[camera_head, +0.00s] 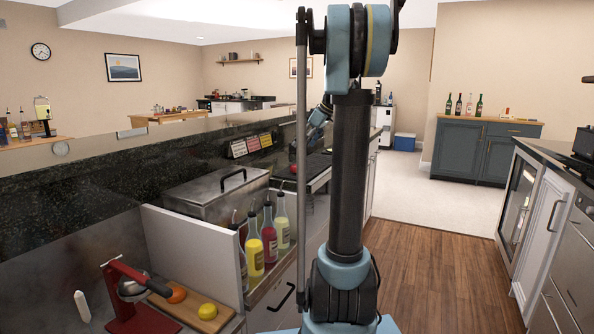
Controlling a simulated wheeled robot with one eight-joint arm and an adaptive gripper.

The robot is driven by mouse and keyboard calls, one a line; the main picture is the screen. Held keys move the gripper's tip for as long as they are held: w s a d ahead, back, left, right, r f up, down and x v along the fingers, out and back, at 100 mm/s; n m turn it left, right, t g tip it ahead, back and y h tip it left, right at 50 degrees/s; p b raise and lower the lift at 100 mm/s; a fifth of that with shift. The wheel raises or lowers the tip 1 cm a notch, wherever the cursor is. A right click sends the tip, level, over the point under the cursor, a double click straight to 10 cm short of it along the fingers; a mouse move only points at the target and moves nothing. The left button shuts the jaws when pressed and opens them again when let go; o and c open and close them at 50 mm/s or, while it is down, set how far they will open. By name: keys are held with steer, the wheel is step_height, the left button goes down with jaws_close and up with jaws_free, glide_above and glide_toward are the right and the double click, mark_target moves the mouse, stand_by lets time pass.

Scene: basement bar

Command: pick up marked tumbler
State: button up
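I cannot make out a marked tumbler in this view. My arm stands upright across the middle of the picture and hides part of the counter behind it. A pale blue part of my arm shows behind the dark column, over the counter. My gripper's fingers cannot be seen.
A steel lidded bin (215,196), several bottles in a rack (268,238), a red citrus press (130,295) and a cutting board with fruit (195,308) line the left counter. Wooden floor (430,270) lies open between it and the right-hand cabinets (545,215). Bottles top a blue cabinet (480,150).

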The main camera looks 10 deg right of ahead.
mark_target(298, 153)
steer(key=shift+x, duration=3.15)
steer(key=shift+d, duration=0.1)
steer(key=c, duration=1.8)
steer(key=shift+r, duration=0.15)
